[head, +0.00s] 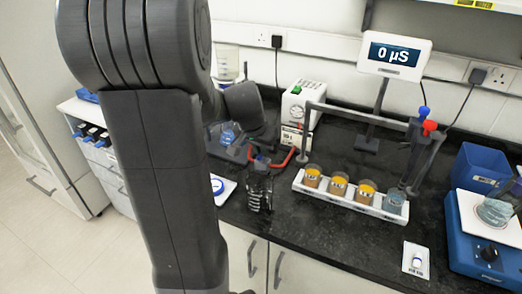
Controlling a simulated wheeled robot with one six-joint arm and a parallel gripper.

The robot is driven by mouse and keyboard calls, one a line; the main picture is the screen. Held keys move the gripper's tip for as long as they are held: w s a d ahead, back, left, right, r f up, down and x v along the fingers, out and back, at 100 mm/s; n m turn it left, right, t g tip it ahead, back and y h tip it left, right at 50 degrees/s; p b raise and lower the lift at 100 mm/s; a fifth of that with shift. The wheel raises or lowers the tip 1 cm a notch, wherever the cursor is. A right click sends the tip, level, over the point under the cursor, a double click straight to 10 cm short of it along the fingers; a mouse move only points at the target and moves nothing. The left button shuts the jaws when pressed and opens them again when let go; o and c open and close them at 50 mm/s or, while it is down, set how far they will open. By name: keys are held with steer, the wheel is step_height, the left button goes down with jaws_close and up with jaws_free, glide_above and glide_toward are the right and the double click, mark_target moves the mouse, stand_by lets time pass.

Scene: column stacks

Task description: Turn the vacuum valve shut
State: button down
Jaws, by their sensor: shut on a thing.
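My gripper (261,150) is at the end of my arm, pointing down over the black bench, small and dark against it. It is shut on the small vacuum valve (258,158), of which only a little blue and red shows between dark parts. The handle's exact angle cannot be made out. A red hose (285,162) runs from beside the valve to the right, towards a white pump box (298,108) with a round gauge.
A white rack (350,201) with amber-filled beakers and one pale blue beaker stands to the right, under a grey frame. A conductivity display (394,55) reads 0 µS. A blue stirrer (481,245) is far right. My arm hides much of the left.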

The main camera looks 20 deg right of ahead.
steer(key=c, duration=1.5)
jaws_free()
steer(key=v, duration=1.4)
steer(key=shift+f, duration=0.1)
steer(key=x, duration=1.4)
steer(key=shift+p, duration=0.3)
steer(key=shift+b, duration=0.3)
